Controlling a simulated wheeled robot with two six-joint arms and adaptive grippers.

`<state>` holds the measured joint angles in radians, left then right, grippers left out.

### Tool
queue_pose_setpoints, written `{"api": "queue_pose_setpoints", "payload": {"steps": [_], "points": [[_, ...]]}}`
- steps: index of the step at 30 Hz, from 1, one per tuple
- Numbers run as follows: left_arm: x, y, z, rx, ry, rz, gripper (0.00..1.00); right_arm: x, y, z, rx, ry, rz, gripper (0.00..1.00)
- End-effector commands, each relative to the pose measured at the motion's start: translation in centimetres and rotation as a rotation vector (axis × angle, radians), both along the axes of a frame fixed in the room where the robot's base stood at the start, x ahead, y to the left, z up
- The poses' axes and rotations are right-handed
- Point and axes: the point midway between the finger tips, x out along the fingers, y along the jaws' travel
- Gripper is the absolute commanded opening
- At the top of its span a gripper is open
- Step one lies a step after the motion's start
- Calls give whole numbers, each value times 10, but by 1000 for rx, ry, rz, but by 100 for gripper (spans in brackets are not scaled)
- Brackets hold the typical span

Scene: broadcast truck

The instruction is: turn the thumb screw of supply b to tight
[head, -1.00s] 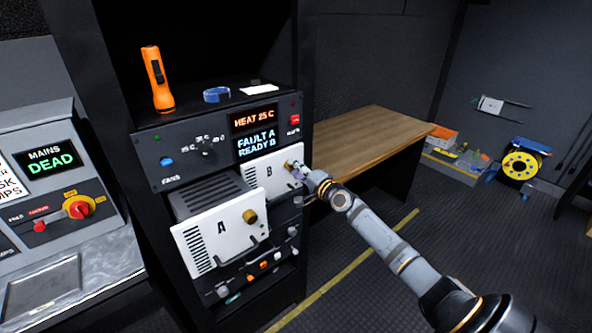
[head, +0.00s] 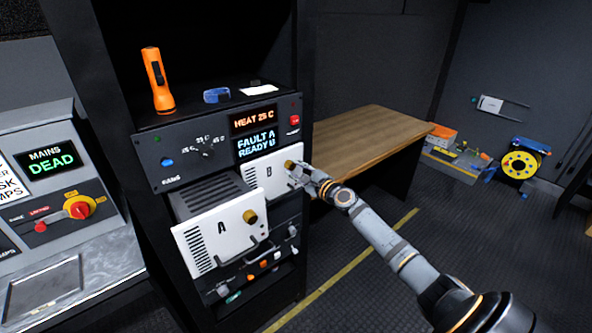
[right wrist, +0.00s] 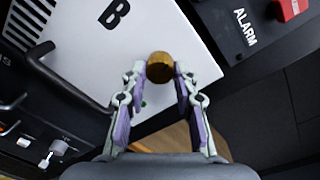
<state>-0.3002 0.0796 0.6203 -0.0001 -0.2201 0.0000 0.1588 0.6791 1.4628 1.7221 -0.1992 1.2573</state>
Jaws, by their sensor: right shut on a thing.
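Supply B (head: 262,178) is a white-fronted unit seated in the rack, with a black letter B and vent slots. Its brass thumb screw (head: 289,165) is at the upper right of that front. My right gripper (head: 294,169) is at the screw. In the right wrist view, the brass knob (right wrist: 160,66) sits between the two fingertips of my right gripper (right wrist: 161,78), which are shut on it. Supply B's face (right wrist: 168,30) and its dark handle (right wrist: 70,85) also show there. My left gripper is not in view.
Supply A (head: 215,238), with its own brass screw (head: 250,217), sticks out of the rack below left. The panel display (head: 256,145) reads FAULT A, READY B. An orange torch (head: 157,80) stands on top. A wooden bench (head: 370,135) is to the right.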

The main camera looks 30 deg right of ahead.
Motion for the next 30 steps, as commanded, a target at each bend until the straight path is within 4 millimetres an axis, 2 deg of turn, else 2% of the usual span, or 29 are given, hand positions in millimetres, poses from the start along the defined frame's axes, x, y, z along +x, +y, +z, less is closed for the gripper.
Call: {"api": "queue_pose_setpoints", "payload": {"steps": [13, 30], "points": [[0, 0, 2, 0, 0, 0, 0, 0, -1, -1, 228, 19, -1, 0], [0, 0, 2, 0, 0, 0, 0, 0, 0, -1, 265, 22, -1, 0]]}}
